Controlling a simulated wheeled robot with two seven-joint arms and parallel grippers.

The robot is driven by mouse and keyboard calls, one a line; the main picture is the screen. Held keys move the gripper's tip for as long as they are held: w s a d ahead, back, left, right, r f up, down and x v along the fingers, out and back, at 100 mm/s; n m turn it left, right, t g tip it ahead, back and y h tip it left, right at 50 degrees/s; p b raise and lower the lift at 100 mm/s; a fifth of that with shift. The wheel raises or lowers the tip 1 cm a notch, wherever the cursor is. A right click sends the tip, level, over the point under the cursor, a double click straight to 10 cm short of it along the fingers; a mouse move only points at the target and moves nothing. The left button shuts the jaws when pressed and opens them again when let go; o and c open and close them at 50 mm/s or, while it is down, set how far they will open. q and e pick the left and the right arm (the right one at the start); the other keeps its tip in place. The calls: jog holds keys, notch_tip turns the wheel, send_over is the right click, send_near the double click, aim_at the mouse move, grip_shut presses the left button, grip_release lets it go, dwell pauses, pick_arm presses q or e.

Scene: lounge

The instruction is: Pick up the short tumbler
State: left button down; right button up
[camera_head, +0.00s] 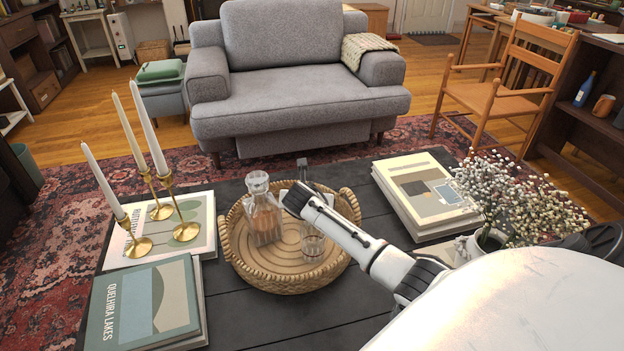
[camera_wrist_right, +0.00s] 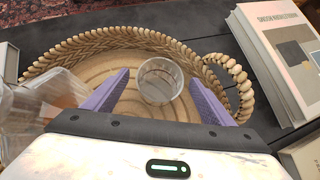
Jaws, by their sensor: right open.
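The short tumbler (camera_head: 311,246) is a clear glass standing in the round wicker tray (camera_head: 277,283), right of the decanter. In the right wrist view the tumbler (camera_wrist_right: 160,82) shows between the two purple fingers of my right gripper (camera_wrist_right: 159,78). These fingers are open and apart, with a gap on each side of the glass. I cannot tell how far the fingertips are above it. My left gripper is not in view.
A glass decanter (camera_head: 264,215) with amber liquid stands left of the tumbler, close to my gripper in the wrist view (camera_wrist_right: 45,105). Books (camera_head: 430,195), a flower vase (camera_head: 487,242) and brass candlesticks (camera_head: 186,229) surround the tray. The tray has raised handles.

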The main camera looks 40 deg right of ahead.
jog(key=shift+b+x, duration=0.3)
jog(key=shift+x, duration=0.9)
jog(key=shift+r, duration=0.1)
jog(key=c, duration=1.3)
